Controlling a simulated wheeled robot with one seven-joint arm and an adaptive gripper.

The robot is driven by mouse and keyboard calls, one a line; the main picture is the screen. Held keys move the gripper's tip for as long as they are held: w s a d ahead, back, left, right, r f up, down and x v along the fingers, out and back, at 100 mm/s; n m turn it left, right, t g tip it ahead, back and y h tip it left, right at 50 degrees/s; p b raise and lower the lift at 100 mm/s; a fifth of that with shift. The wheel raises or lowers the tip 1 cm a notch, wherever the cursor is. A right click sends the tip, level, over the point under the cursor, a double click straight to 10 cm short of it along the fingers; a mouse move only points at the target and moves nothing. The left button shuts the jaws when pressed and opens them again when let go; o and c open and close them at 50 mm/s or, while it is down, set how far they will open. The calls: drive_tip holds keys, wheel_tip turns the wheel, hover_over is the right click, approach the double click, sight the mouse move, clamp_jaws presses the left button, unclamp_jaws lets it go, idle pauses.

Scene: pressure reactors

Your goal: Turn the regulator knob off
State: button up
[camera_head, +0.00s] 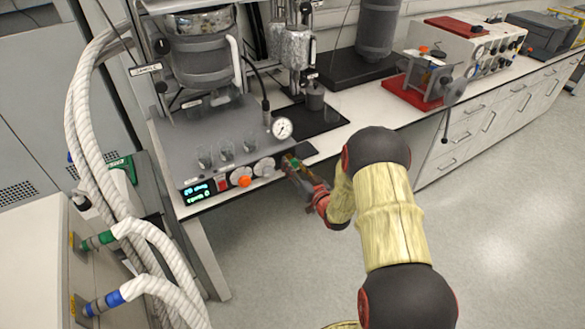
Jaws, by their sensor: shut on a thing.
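The reactor's control panel (228,181) runs along the front edge of a grey bench unit. It carries a lit display (198,192), a red switch (222,184), an orange knob (242,177) and a pale round knob (264,167). Which one is the regulator knob is not marked clearly enough to read. My gripper (289,164) is at the right end of the panel, just right of the pale knob. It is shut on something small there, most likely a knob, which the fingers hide.
Glass beakers (227,148) and a pressure gauge (282,128) stand on the unit above the panel. Thick white hoses (85,130) hang at the left. A red-based device (415,88) stands further right on the bench. The floor (470,230) in front is clear.

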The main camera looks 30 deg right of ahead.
drive_tip(key=shift+f+n, duration=0.2)
drive_tip(key=shift+n, duration=0.4)
drive_tip(key=o, duration=1.2)
drive_tip(key=shift+r, duration=0.1)
drive_tip(key=s, duration=1.2)
drive_tip(key=shift+d, duration=0.15)
